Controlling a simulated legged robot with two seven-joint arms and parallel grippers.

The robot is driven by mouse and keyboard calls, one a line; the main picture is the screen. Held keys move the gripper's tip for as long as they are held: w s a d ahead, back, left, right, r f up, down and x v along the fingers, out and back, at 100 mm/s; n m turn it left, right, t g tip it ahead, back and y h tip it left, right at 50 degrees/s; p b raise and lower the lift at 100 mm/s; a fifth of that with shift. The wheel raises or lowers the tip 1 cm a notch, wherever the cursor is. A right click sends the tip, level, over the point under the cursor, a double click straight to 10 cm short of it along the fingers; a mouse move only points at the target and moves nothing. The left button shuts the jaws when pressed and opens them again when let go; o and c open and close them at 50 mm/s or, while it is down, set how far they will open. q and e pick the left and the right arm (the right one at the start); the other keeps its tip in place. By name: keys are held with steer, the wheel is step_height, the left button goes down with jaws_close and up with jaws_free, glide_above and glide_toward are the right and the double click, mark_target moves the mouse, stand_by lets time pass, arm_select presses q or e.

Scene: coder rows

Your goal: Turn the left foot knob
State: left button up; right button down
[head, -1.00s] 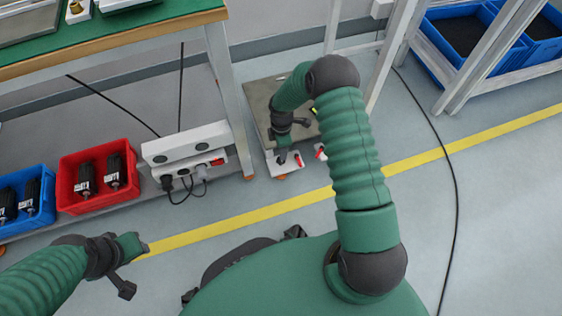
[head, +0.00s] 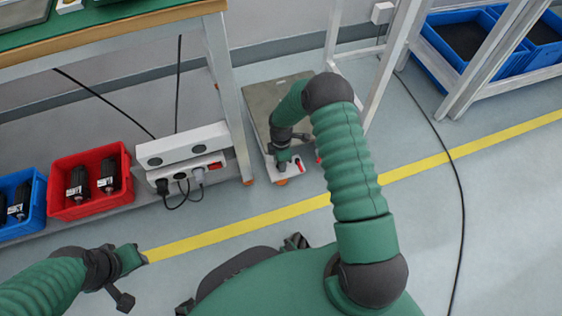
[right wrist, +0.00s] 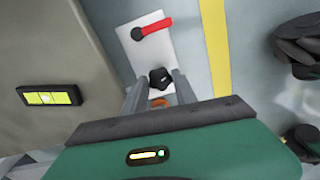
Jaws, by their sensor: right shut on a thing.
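A grey floor platform (head: 262,98) has a white foot bracket (head: 287,172) at its near corner, with an orange foot (head: 281,182) beneath. The right wrist view shows the white bracket (right wrist: 150,50) with a black lobed knob (right wrist: 160,78) and a red lever (right wrist: 155,27) with a black pivot. My right gripper (right wrist: 160,84) is shut on the black knob, one finger on each side; its fingers partly cover the orange foot. In the head view my right gripper (head: 283,156) points down at the bracket. My left gripper (head: 143,257) is over open floor at lower left, its jaw gap unclear.
A spirit level (right wrist: 48,96) lies on the platform. A workbench leg (head: 228,100) and a power strip (head: 185,175) with cables stand left of it. Red (head: 90,205) and blue bins are further left. A rack (head: 400,50) and a floor cable are to the right.

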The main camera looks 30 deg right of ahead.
steer(key=m+p, duration=0.4)
steer(key=p, duration=0.1)
steer(key=shift+a+r+p, duration=0.1)
steer(key=shift+r+p, duration=0.2)
steer(key=shift+r, duration=0.1)
steer(key=shift+f+m, duration=0.2)
steer(key=shift+m, duration=0.3)
steer(key=shift+f, duration=0.15)
steer(key=c, duration=1.3)
jaws_free()
step_height(320, 180, up, 17)
steer(key=p, duration=0.9)
steer(key=shift+f+p, duration=0.15)
steer(key=shift+p, duration=0.15)
